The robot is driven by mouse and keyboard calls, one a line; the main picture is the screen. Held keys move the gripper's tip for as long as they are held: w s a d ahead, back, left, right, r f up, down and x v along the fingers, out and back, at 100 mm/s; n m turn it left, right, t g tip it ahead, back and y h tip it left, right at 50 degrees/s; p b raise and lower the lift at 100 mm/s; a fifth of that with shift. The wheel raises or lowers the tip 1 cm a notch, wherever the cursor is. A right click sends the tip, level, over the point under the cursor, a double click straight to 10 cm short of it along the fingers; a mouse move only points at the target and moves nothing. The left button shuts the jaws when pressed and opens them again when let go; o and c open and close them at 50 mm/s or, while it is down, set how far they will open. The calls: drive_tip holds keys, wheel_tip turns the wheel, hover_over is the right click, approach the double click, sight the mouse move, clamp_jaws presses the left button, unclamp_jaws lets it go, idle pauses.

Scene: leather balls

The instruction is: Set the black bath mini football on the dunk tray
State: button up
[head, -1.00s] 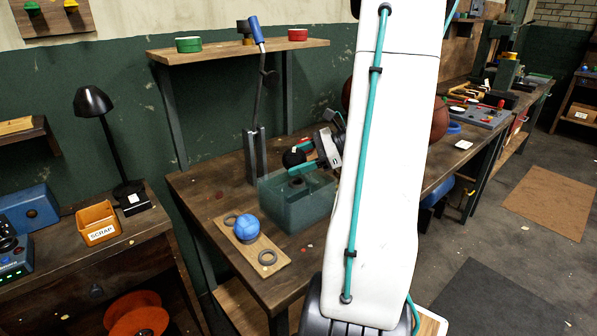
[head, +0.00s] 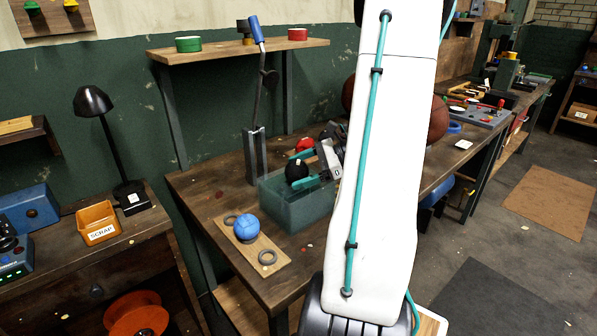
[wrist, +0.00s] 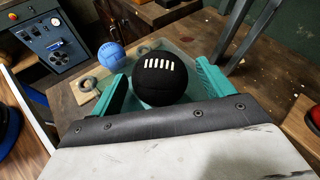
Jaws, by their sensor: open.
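The black mini football (head: 297,171), with white laces, sits between the two teal fingers of my gripper (head: 312,182). It also shows in the wrist view (wrist: 162,80), with a gap between it and each finger of my gripper (wrist: 164,88). The fingers are spread. The dunk tray (head: 290,210) is a translucent teal open box on the workbench; ball and fingers are at its upper part. Whether the ball touches the tray's floor cannot be told. My white arm hides part of the tray's right side.
A blue ball (head: 246,229) sits on a wooden board (head: 270,248) with grey rings, left of the tray. A metal post with a blue-handled lever (head: 255,150) stands behind. A red object (head: 304,145) is behind the gripper. A shelf (head: 230,52) is above.

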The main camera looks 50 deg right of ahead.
drive_tip(key=v, duration=1.1)
drive_tip(key=w+a+r+n+g, duration=0.3)
drive_tip(key=a+n+g, duration=0.25)
drive_tip(key=a, duration=0.65)
drive_tip(key=w+a+r+n+g, duration=0.2)
drive_tip(key=a+n+g, duration=0.3)
drive_tip(key=a, duration=0.6)
drive_tip(key=s+a+n+t+h, duration=0.1)
drive_tip(key=s+a+n+h, duration=0.7)
drive_tip(key=a+n, duration=0.6)
drive_tip(key=shift+s+a+r+n, duration=0.25)
drive_tip(key=shift+s+r+n, duration=0.25)
drive_tip(key=shift+n, duration=0.25)
